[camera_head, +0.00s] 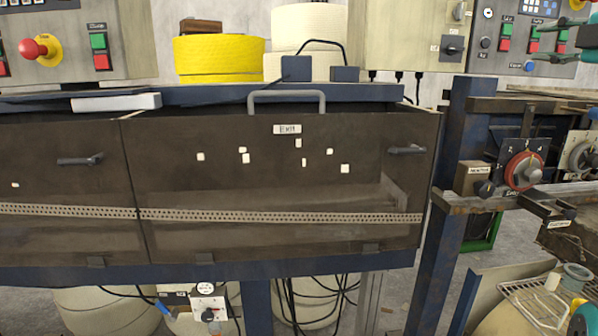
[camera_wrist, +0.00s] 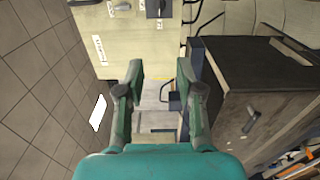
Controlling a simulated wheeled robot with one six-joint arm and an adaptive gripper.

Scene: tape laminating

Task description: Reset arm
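My gripper (camera_wrist: 160,78) shows in the wrist view with its two dark green fingers spread apart. Nothing is held between them. Beyond the fingers are a cream control cabinet (camera_wrist: 120,45) and, to the right, a dark panelled machine box (camera_wrist: 265,100). In the head view, only part of my gripper (camera_head: 548,40) shows at the upper right edge, in front of a control panel (camera_head: 515,38). The rest of the arm is cut off by the picture's edge.
A dark see-through machine cover (camera_head: 285,185) with a grey handle (camera_head: 287,96) fills the middle. A yellow roll (camera_head: 218,58) stands behind it. At right are a blue post (camera_head: 440,220), a red dial (camera_head: 523,170) and a wire basket (camera_head: 535,300). Tiled floor (camera_wrist: 45,90) lies open at left.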

